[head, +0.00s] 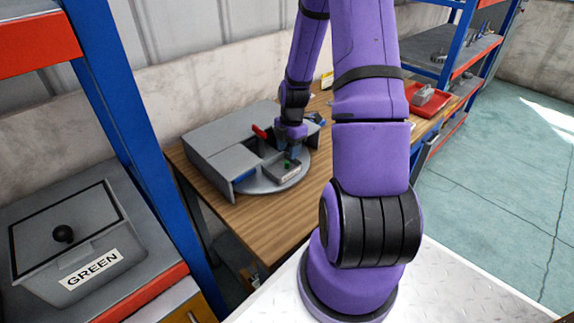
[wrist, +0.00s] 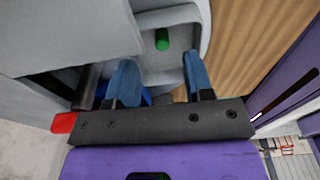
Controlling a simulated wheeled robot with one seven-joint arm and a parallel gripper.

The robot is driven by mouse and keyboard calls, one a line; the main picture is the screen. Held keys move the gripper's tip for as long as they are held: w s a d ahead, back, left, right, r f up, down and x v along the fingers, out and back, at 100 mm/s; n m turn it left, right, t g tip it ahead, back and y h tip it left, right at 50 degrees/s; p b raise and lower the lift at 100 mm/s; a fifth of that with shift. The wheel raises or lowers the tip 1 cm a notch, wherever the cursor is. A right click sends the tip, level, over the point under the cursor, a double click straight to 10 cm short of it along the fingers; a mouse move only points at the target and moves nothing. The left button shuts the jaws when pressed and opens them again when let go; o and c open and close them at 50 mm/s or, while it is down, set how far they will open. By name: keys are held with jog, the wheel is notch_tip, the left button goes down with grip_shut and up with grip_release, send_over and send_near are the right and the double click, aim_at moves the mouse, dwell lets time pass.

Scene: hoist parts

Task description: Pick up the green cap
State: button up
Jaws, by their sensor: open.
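The green cap (wrist: 162,39) is a small green cylinder in a light grey tray (wrist: 187,14) in the wrist view. In the head view the green cap (head: 287,163) is a small green spot in the tray (head: 290,174), beside my gripper (head: 295,152). In the wrist view my gripper (wrist: 160,72) has its two blue fingers apart with nothing held between them. The cap lies beyond the fingertips, roughly in line with the gap, and does not appear to touch them.
A grey housing (head: 215,150) stands close beside the gripper on the wooden table (head: 240,215). A red part (head: 260,131) sticks up there. A red tray (head: 432,107) lies farther right. A lidded bin labelled GREEN (head: 75,250) stands on the left shelf.

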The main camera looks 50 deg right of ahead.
aim_at(287, 162)
jog(key=shift+s+a+f, duration=0.1)
jog(key=shift+a+f, duration=0.1)
jog(key=shift+f, duration=1.05)
jog(key=shift+a+f, duration=0.15)
jog(key=shift+f, duration=1.1)
grip_shut()
